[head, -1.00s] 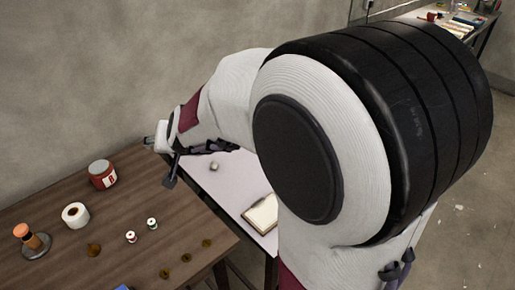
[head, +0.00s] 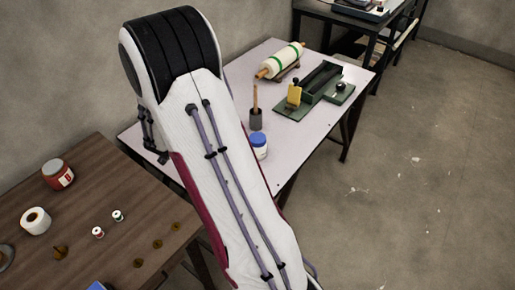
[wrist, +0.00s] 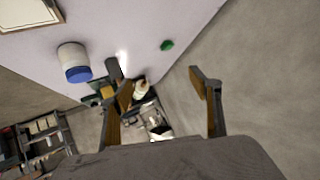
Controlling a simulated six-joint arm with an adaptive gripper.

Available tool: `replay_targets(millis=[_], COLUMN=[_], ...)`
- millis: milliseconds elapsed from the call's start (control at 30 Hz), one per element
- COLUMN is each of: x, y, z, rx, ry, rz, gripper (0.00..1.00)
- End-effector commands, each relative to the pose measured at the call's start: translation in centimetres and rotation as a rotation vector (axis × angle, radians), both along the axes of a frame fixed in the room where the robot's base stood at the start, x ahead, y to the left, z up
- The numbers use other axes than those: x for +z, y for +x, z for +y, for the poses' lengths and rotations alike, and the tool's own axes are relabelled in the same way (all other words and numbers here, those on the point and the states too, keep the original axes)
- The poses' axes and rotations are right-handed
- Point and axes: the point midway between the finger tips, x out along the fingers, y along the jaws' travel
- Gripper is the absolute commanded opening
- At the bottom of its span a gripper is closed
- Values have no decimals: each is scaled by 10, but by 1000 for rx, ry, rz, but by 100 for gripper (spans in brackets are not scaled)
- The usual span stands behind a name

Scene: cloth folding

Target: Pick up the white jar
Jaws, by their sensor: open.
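The white jar (head: 259,152) with a blue lid stands on the pale table in the head view, just right of my arm. In the wrist view the white jar (wrist: 72,54) shows tilted in the picture, left of my fingers, with its blue lid lower. My gripper (wrist: 155,75) is open, its two fingers wide apart with nothing held between them. The jar is outside the fingers and apart from them. In the head view my arm hides the gripper.
Close behind the jar stands a dark cup (head: 256,120) with a wooden handle. Beyond are a green device (head: 315,92) and a green-banded roller (head: 283,60). A brown table (head: 90,175) with small items is at left. The pale table (head: 305,135) is bare right of the jar.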

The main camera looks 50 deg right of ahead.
Motion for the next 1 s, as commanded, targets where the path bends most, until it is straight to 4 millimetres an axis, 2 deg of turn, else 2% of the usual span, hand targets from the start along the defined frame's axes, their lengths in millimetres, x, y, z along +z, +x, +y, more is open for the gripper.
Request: replay_targets(millis=[33,200,500,733,1000], x=[-12,-40,-86,-105,-108], y=[-6,-30,-85,-119,-128], z=[-11,-44,-90,-107,-111], rx=[-35,-156,-356,-455,-479], ry=[-14,-73,-195,-266,-285], rz=[13,48,136,193,207], gripper=[63,63,63,63,63])
